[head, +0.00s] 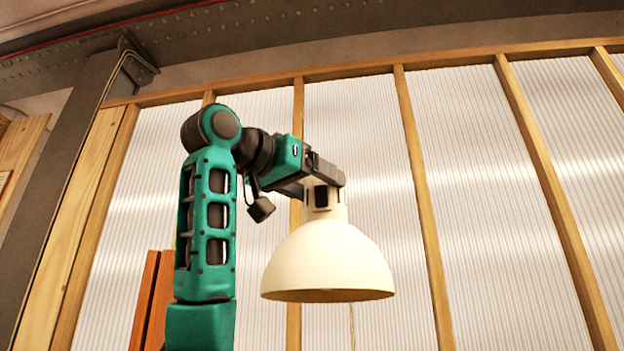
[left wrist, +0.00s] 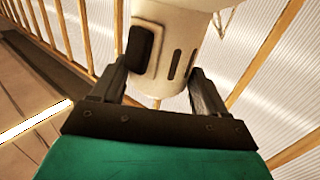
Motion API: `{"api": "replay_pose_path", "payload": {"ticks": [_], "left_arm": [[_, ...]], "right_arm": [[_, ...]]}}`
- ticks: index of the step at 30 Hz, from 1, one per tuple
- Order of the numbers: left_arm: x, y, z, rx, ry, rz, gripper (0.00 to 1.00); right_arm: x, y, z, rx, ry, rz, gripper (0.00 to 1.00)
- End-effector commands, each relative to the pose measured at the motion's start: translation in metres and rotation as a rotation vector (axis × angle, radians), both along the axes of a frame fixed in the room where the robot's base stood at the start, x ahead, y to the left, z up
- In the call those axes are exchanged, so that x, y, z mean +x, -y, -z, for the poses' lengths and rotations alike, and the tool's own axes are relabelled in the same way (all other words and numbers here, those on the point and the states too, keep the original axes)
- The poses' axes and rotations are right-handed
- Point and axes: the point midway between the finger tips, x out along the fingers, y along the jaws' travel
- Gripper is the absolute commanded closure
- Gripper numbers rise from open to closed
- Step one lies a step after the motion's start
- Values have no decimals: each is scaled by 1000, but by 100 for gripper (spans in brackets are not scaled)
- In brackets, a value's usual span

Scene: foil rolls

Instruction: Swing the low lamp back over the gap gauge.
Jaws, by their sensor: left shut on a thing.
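The low lamp (head: 328,262) hangs in the middle of the head view. It has a cream dome shade, open side down, and a narrow neck. My left gripper (head: 322,190) is shut on the lamp's neck, just above the shade. In the left wrist view the neck (left wrist: 172,55), with dark slots and a black block on its side, sits between the two fingers of my left gripper (left wrist: 160,88). The lamp's upper mounting is hidden or out of view. The gap gauge is not in view. My right gripper is not in view.
A wall of translucent ribbed panels (head: 468,200) with wooden battens (head: 425,200) stands behind the lamp. A dark steel post (head: 75,165) rises at the left, and a riveted beam (head: 300,35) crosses above. The space to the right of the lamp looks clear.

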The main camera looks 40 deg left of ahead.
Motion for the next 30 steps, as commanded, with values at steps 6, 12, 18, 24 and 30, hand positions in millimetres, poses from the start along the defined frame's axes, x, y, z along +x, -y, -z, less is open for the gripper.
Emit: {"api": "replay_pose_path", "payload": {"ticks": [6,12,18,24,30], "left_arm": [[-2,-10,-4,-7,13,-19,81],[-2,-10,-4,-8,15,-19,81],[-2,-9,-4,-9,15,-18,15],[-2,-9,-3,-9,12,-18,1],[-8,-7,-2,-7,11,-17,1]], "right_arm": [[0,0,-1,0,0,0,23],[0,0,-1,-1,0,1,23],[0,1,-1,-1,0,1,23],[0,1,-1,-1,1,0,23],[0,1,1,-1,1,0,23]]}}
